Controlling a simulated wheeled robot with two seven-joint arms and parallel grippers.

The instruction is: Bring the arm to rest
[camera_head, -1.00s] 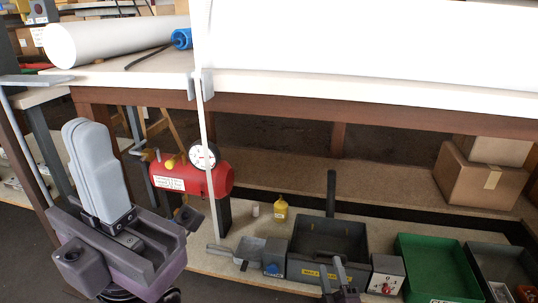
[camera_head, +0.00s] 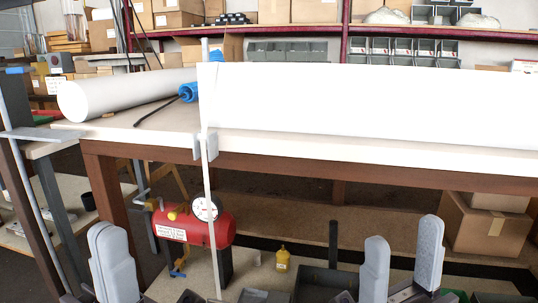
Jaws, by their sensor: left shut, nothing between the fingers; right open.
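My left gripper (camera_head: 115,262) is at the lower left, its two grey fingers pressed together with nothing between them. It is in front of the workbench, left of the red tank. My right gripper (camera_head: 402,268) is at the lower right, its two grey fingers apart and empty. It is in front of the low shelf under the bench. Both grippers point upward in the picture, and their bases are cut off by the bottom edge.
The workbench (camera_head: 300,145) carries white rolls (camera_head: 350,108) and a blue tool (camera_head: 188,92). A thin upright pole (camera_head: 209,180) stands at its front edge. Below are a red tank (camera_head: 190,226) with a gauge, a yellow bottle (camera_head: 283,260) and a cardboard box (camera_head: 485,225).

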